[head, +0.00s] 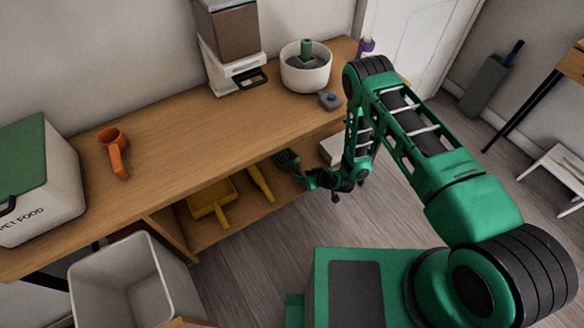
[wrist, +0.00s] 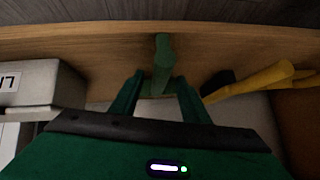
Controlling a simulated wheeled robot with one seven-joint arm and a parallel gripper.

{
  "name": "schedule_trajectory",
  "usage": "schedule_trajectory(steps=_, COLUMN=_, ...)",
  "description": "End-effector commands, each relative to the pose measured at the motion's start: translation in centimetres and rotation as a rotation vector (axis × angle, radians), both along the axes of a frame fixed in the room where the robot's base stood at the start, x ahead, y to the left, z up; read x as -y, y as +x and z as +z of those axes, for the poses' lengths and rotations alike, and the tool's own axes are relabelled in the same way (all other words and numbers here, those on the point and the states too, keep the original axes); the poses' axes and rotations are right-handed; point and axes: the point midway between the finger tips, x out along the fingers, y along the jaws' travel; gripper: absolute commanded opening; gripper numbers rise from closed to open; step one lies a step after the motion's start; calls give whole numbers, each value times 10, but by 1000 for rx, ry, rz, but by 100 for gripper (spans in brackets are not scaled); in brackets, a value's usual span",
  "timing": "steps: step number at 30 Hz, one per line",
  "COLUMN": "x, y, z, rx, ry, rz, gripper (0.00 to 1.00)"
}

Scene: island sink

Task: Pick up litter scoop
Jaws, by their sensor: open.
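The litter scoop (head: 287,160) is dark green and lies on the lower shelf under the wooden counter, its slotted head toward the back in the head view. My gripper (head: 322,181) is low at the shelf's front, close to the scoop's handle end. In the wrist view, a green handle (wrist: 163,60) shows between the two fingers of my gripper (wrist: 160,85), with a finger on each side. The fingers are apart and not closed on it. The scoop's head is mostly hidden there.
A yellow dustpan (head: 210,199) and yellow brush (head: 261,183) lie left of the scoop. A white box (head: 333,150) stands right of it. An orange cup scoop (head: 116,152) is on the counter. A grey bin (head: 125,285) stands at lower left. Floor in front is clear.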

Motion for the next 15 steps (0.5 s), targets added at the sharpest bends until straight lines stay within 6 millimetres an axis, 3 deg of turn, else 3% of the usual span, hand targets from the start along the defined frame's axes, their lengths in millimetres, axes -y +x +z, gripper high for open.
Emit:
schedule_trajectory(steps=10, x=-4, y=4, z=-6, rx=-1, ry=-1, rz=-1, gripper=42)
schedule_trajectory(steps=15, x=-4, y=4, z=-6, rx=-1, ry=-1, rz=-1, gripper=4)
